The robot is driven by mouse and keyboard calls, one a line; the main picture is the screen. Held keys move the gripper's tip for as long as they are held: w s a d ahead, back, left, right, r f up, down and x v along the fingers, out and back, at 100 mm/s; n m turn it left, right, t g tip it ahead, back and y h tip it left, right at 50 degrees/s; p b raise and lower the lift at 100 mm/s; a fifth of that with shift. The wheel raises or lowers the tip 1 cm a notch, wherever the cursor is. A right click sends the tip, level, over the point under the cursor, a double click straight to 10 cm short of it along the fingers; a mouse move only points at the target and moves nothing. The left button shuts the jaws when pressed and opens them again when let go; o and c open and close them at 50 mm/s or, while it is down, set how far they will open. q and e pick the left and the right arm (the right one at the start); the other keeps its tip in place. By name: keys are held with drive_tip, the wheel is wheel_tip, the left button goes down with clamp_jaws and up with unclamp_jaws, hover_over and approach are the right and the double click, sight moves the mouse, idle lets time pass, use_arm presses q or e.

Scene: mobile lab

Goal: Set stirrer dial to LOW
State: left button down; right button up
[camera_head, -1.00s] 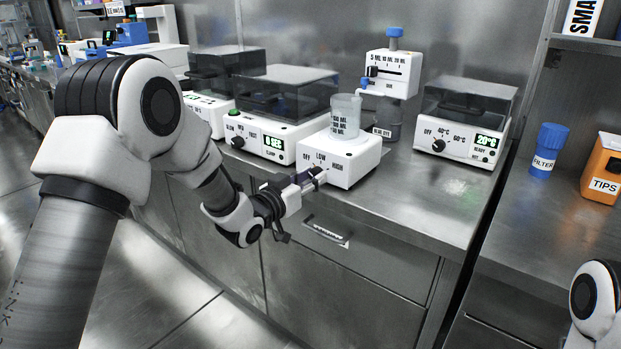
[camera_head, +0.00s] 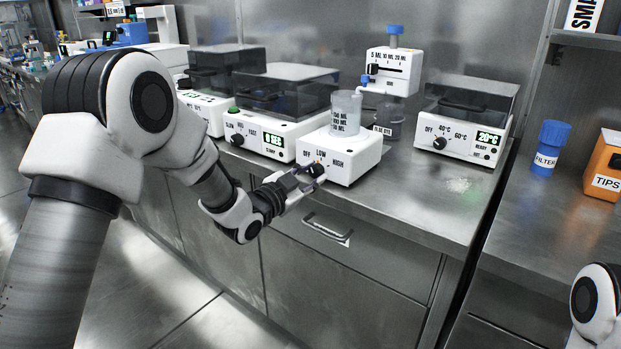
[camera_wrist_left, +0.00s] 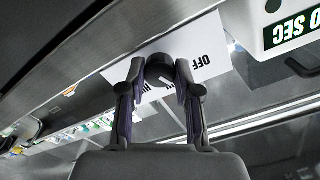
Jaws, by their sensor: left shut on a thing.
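The stirrer (camera_head: 350,165) is a white box on the steel bench with OFF, LOW and HIGH printed on its front. A clear beaker with ML marks (camera_head: 346,115) stands on top. Its black dial (camera_head: 318,170) is on the front face below LOW, partly hidden by the fingers. My left gripper (camera_head: 308,177) is shut on the dial. In the left wrist view the dial (camera_wrist_left: 160,68) sits between the two fingertips, with OFF beside it. I cannot tell which mark the pointer faces. My right gripper is out of view.
A timed shaker (camera_head: 270,138) stands left of the stirrer and a heater reading 20°C (camera_head: 460,143) to the right. A dispenser (camera_head: 390,72) stands behind. A pale patch (camera_head: 458,185) lies on the bench before the heater. A drawer handle (camera_head: 327,230) is below the gripper.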

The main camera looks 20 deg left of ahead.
use_arm(q)
drive_tip(key=m+b, duration=0.1)
drive_tip(key=m, duration=0.3)
drive_tip(key=shift+m, duration=0.3)
drive_tip(key=shift+r+b, duration=0.1)
drive_tip(key=shift+b, duration=0.2)
drive_tip(key=c, duration=0.8)
unclamp_jaws()
drive_tip(key=v, duration=0.8)
